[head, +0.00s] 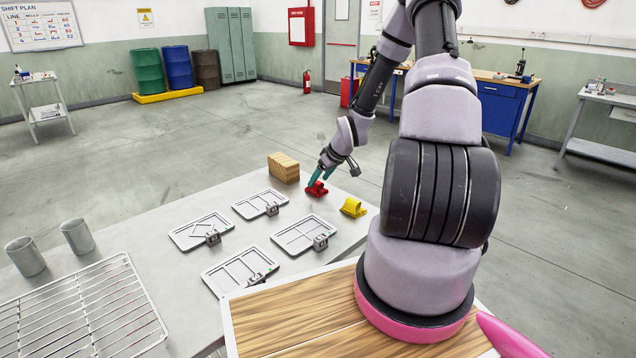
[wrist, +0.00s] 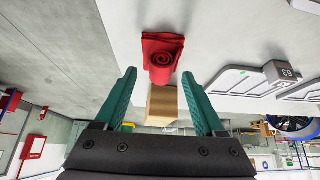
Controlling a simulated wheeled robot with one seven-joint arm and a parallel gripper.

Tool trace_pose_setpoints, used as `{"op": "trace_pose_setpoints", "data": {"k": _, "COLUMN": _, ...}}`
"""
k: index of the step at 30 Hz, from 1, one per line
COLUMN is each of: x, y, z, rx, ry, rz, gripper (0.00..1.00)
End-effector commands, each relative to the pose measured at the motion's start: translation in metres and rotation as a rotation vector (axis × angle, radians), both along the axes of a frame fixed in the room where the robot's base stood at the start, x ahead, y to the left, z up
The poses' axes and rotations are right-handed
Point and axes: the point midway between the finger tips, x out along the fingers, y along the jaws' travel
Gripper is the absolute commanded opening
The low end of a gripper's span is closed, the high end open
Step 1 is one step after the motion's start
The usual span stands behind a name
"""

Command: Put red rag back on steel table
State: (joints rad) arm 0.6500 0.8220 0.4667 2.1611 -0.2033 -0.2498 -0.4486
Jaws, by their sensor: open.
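The red rag (head: 316,189) lies folded and rolled on the steel table (head: 135,245), near its far right edge. It also shows in the wrist view (wrist: 163,50), with its spiral end towards me. My gripper (head: 318,176) has teal fingers and is open just above the rag. In the wrist view, my gripper (wrist: 159,76) shows the fingers spread, with the rag just beyond the tips and nothing held. I cannot tell whether a finger touches the rag.
A yellow rag (head: 353,207) lies right of the red one. A wooden block (head: 283,167) stands to its left. Several grey trays (head: 258,204) lie nearer, with two metal cups (head: 77,236) and a wire rack (head: 80,312) at left. Floor beyond the table is clear.

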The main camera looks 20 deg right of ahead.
Motion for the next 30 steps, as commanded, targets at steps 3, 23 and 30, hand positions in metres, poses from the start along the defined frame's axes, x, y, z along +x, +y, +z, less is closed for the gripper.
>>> {"op": "trace_pose_setpoints", "data": {"k": 3, "x": -0.013, "y": -0.007, "z": 0.024, "rx": -0.002, "ry": -0.003, "rz": -0.003, "gripper": 0.72}}
{"op": "trace_pose_setpoints", "data": {"k": 23, "x": -0.051, "y": -0.02, "z": 0.089, "rx": -0.013, "ry": 0.01, "rz": -0.005, "gripper": 0.72}}
{"op": "trace_pose_setpoints", "data": {"k": 30, "x": -0.075, "y": -0.015, "z": 0.149, "rx": -0.124, "ry": 0.087, "rz": -0.11, "gripper": 0.72}}
